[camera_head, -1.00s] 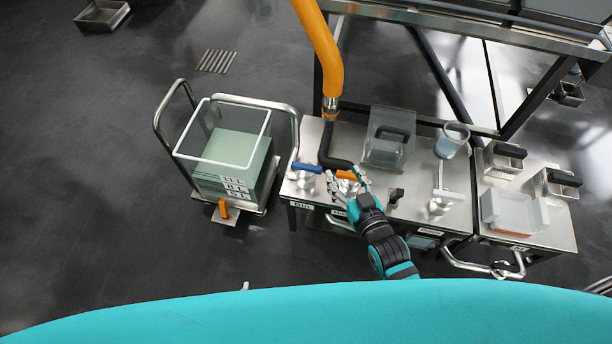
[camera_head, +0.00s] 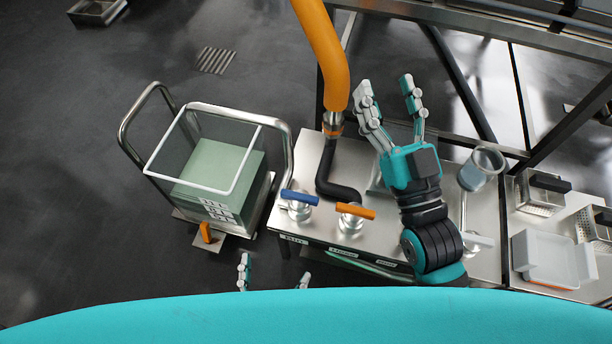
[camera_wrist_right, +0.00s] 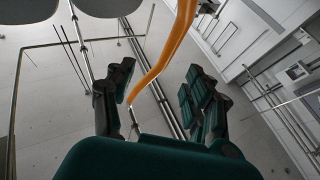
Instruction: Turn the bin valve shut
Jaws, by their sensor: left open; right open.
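Two lever valves stand on the steel bench: a blue-handled valve (camera_head: 299,197) nearest the cart and an orange-handled valve (camera_head: 355,211) to its right. Both handles lie roughly crosswise in the picture, tilted slightly down to the right. The labels below them are too small to read surely. A clear-walled bin (camera_head: 210,207) with pale green contents sits on the cart at left. My right gripper (camera_head: 386,86) is open and empty, raised above the bench beside the orange hose, apart from both valves; its fingers also show in the wrist view (camera_wrist_right: 155,86). My left gripper (camera_head: 273,277) is open at the bottom edge, mostly hidden.
A thick orange hose (camera_head: 325,55) runs down to a black bent pipe (camera_head: 329,170) behind the valves. The steel frame (camera_head: 465,85) stands behind the bench. The cart's rail (camera_head: 285,135) is near the blue handle.

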